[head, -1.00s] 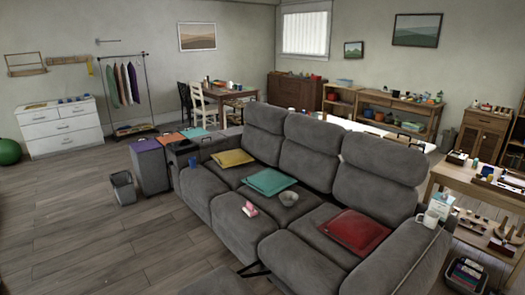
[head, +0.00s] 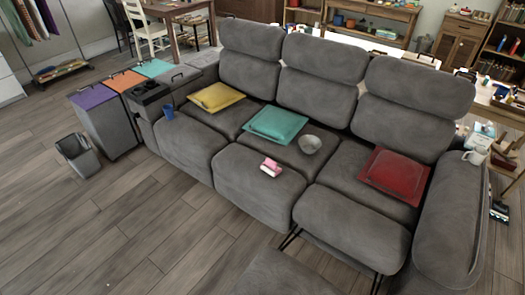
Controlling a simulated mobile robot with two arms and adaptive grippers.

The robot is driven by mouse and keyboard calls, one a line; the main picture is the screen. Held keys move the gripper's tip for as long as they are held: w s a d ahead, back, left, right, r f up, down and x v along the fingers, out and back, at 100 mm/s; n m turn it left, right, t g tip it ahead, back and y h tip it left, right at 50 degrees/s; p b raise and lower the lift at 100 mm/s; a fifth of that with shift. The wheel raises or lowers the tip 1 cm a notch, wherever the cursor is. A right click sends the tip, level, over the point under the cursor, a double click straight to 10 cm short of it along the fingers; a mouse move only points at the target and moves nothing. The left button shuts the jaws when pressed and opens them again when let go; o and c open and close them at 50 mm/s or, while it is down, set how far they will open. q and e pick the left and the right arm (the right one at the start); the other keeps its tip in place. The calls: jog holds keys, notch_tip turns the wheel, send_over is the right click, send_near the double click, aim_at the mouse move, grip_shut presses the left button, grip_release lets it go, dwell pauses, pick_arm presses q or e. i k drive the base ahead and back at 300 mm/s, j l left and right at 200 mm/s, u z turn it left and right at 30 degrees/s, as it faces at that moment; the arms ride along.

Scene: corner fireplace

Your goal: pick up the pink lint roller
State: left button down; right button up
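The pink lint roller (head: 270,167) lies on the middle seat of the grey sofa (head: 240,185), near the front edge of that seat. It is small in the head view, with a pink body and a paler part. A grey bowl (head: 310,144) sits behind it to the right, and a teal cushion (head: 275,124) lies behind it. Neither of my grippers shows in the head view.
A blue cup (head: 168,112) is at the sofa's left. A grey bin (head: 77,155) stands on the floor. The wooden floor (head: 140,230) in front is mostly clear.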

aim_at(271, 165)
jog(key=i+j, duration=0.2)
jog(key=i+j+z, duration=0.15)
jog(key=j, duration=0.3)
jog(key=i+j, duration=0.2)
jog(key=i+j+z, duration=0.1)
jog(key=j, duration=0.35)
jog(key=i+j+z, duration=0.1)
jog(key=j, duration=0.25)
jog(key=i+j, duration=0.25)
jog(key=i+j+z, duration=0.15)
jog(key=j, duration=0.3)
